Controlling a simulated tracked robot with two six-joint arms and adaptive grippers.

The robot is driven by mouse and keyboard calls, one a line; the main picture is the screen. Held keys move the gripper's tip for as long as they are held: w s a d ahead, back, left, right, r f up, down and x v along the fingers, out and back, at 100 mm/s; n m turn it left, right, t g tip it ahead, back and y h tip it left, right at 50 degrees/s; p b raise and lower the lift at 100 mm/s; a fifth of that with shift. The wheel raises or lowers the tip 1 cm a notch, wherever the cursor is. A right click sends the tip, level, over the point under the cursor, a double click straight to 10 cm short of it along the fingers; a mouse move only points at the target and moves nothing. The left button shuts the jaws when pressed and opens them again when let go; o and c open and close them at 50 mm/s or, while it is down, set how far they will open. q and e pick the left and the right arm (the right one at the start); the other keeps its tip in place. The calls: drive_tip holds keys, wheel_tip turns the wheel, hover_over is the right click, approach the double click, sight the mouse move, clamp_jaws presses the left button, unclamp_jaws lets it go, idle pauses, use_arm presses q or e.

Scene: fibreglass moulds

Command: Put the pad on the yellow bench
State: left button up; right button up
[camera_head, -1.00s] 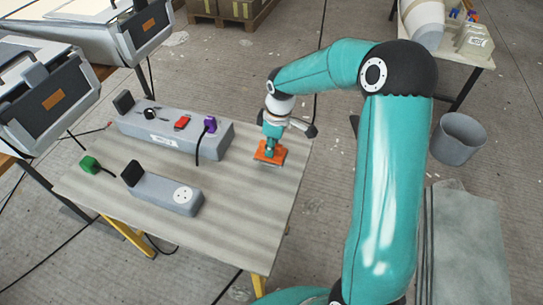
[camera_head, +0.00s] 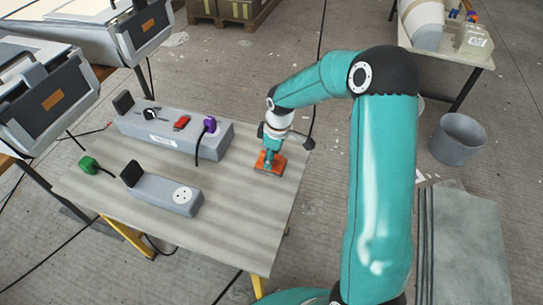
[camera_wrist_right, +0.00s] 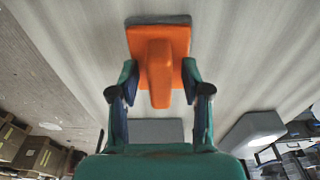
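The pad is an orange block with a handle and a thin grey underside. It sits on the right part of the yellow bench's top (camera_head: 235,225) in the head view (camera_head: 269,168). In the right wrist view the pad (camera_wrist_right: 178,38) lies flat against the pale bench top (camera_wrist_right: 235,40). My right gripper (camera_head: 269,152) is above it, fingers pointing down. In the right wrist view the right gripper's fingers (camera_wrist_right: 159,76) stand either side of the orange handle, with visible gaps, so it is open. My left gripper is not in view.
A long grey socket box (camera_head: 180,133) with plugs stands at the bench's back. A smaller socket box (camera_head: 165,195) and a green plug (camera_head: 88,165) lie at the left. A grey bin (camera_head: 458,138) stands on the floor at the right. The bench front is clear.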

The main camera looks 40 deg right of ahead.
sight(276, 156)
drive_tip(key=shift+r, duration=0.1)
wheel_tip(276, 156, up, 12)
drive_tip(key=s, duration=0.1)
drive_tip(key=shift+d+p, duration=0.3)
drive_tip(key=shift+p, duration=0.1)
drive_tip(key=shift+s, duration=0.15)
idle(0.4)
